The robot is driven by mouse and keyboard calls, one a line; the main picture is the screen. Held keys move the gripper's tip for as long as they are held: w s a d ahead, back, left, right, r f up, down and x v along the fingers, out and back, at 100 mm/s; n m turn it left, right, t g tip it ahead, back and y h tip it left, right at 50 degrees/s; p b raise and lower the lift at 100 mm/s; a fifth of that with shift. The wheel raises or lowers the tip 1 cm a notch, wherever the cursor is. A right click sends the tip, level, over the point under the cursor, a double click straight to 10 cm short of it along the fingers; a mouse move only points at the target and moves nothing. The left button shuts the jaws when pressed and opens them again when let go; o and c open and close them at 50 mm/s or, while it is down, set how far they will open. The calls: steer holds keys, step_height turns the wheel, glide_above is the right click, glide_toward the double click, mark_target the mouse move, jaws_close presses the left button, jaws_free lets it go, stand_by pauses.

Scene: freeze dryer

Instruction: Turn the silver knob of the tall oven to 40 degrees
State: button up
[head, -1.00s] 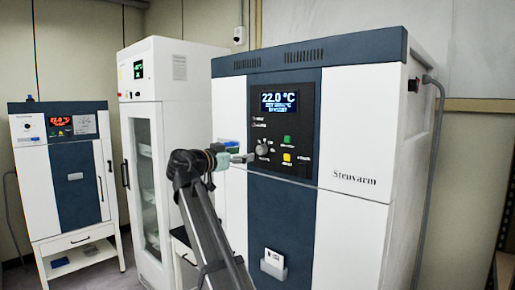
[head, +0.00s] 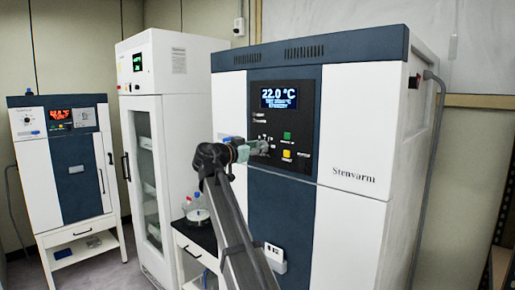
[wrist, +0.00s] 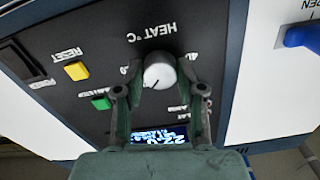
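The tall oven (head: 348,120) is white and dark blue, with the name Stenvarm on its front. Its display (head: 279,97) reads 22.0 °C. In the wrist view the picture is upside down, and the round silver knob (wrist: 160,72) sits by the lettering HEAT °C, with a dark pointer mark. My gripper (wrist: 162,68) is open, with one finger on each side of the knob. I cannot tell whether the fingers touch it. In the head view my gripper (head: 258,147) covers the knob.
A green button (wrist: 101,102) and a yellow button (wrist: 76,71) are close to the knob. A blue handle (wrist: 301,37) is at the wrist view's edge. A glass-door cabinet (head: 147,180), a small table with bottles (head: 196,240) and a smaller oven (head: 75,170) stand to the left.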

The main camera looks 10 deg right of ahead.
steer(key=c, duration=0.3)
